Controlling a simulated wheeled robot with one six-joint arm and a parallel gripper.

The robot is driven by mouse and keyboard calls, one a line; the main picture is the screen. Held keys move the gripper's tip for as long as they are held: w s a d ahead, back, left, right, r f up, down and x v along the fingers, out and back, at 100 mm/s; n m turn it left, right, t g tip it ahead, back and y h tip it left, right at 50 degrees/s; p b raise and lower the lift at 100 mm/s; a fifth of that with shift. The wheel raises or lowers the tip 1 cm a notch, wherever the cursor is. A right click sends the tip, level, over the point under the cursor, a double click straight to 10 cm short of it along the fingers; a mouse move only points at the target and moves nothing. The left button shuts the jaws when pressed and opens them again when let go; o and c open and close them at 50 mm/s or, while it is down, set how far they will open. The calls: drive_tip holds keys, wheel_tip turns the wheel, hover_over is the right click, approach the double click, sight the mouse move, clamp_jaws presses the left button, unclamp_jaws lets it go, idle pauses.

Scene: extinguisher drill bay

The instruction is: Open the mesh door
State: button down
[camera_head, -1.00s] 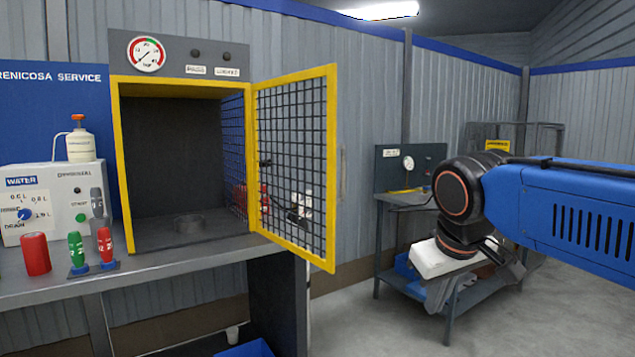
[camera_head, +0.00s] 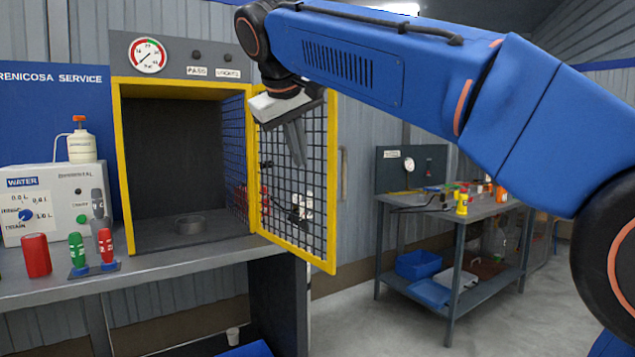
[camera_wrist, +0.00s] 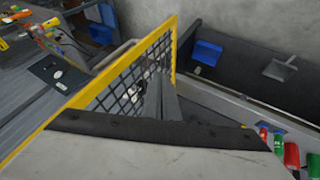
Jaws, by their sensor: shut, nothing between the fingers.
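The mesh door (camera_head: 312,225) has a yellow frame and dark wire mesh. It stands swung open to the right of the yellow-framed cabinet (camera_head: 118,170), whose inside is exposed and holds a dark round ring (camera_head: 190,224). My gripper (camera_head: 297,155) is shut and empty. It hangs in front of the upper part of the door in the head view and hides some of the mesh. In the wrist view the shut fingers (camera_wrist: 162,97) point past the door's yellow frame (camera_wrist: 172,48) and mesh. I cannot tell whether they touch it.
The grey bench (camera_head: 150,268) carries a water unit (camera_head: 45,205), a red cylinder (camera_head: 36,255) and small red and green extinguishers. A second workbench (camera_head: 450,212) with tools stands at the right. Clear floor lies between the benches.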

approach(321, 197)
wheel_tip(321, 197, down, 3)
drive_tip(key=a, duration=0.3)
drive_tip(key=shift+w+d+f, duration=0.1)
drive_tip(key=shift+w+d, duration=0.5)
drive_tip(key=shift+d, duration=0.35)
drive_tip(key=shift+w+d+f, duration=0.1)
drive_tip(key=shift+w+d, duration=0.5)
drive_tip(key=shift+d, duration=0.35)
